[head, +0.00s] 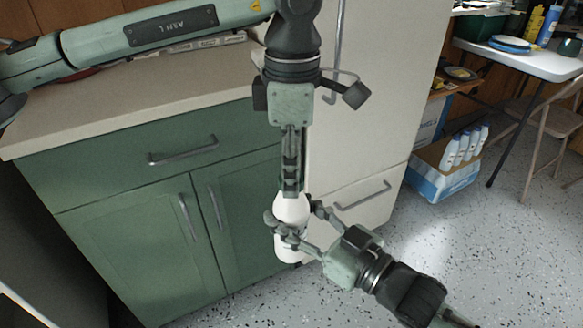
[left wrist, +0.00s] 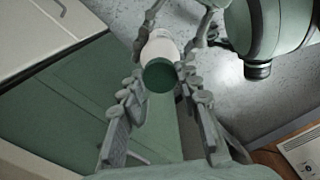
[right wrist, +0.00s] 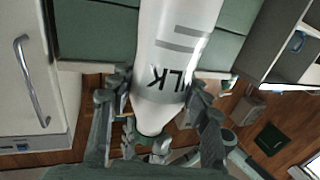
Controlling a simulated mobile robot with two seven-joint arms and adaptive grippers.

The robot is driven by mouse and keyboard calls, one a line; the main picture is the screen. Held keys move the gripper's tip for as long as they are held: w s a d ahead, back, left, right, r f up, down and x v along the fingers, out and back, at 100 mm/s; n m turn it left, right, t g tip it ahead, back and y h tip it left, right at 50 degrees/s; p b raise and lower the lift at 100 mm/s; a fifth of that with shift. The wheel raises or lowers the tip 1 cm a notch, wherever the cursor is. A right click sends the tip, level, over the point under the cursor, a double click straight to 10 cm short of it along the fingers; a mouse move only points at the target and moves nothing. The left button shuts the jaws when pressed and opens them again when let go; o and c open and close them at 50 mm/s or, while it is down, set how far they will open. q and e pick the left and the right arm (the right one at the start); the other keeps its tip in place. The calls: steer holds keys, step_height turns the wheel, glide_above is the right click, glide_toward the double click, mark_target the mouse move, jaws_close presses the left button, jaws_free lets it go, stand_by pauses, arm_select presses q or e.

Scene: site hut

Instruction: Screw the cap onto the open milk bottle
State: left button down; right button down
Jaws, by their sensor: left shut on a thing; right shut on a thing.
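The white milk bottle (head: 291,208) hangs upright in front of the green cabinet in the head view. My right gripper (head: 292,229) is shut around its upper body from the side. My left gripper (head: 292,188) points straight down over the bottle and is shut on the cap. The cap looks in line with the neck; I cannot tell how far the threads engage.
A counter (head: 140,95) with green drawers and doors (head: 130,240) stands close behind on the left. A pale cabinet (head: 375,90) with handles is behind the arms. A blue-white box (head: 440,180) of white bottles sits on the speckled floor (head: 440,260), near a folding table (head: 540,62) and chair.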

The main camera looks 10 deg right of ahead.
arm_select(q)
steer(key=m, duration=1.3)
steer(key=c, duration=1.1)
jaws_free()
steer(key=shift+r, duration=2.25)
steer(key=shift+c, duration=0.3)
